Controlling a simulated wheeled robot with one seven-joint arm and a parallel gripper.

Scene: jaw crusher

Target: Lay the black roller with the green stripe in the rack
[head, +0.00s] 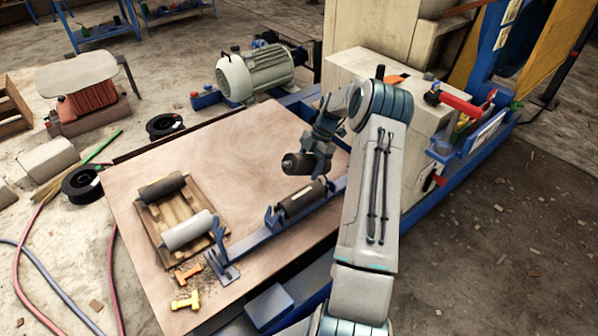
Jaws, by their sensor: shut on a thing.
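My gripper (318,154) is shut on a dark roller (298,163) and holds it above the far right part of the wooden board. I see this roller partly end-on, and no green stripe shows on it. The rack is a blue rail (262,241) with upright cradles along the board's front right edge. Another dark roller (304,198) with a pale mark lies in the rack's right part, just below the held one. The rack's left part looks empty. A dark brown roller (161,187) and a pale grey roller (187,231) lie on a wooden tray (151,221).
Orange (188,275) and yellow (186,301) fittings lie near the rack's left end. A grey motor (255,74) stands behind the board. A pale machine housing (385,88) rises behind my arm. The board's middle is clear.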

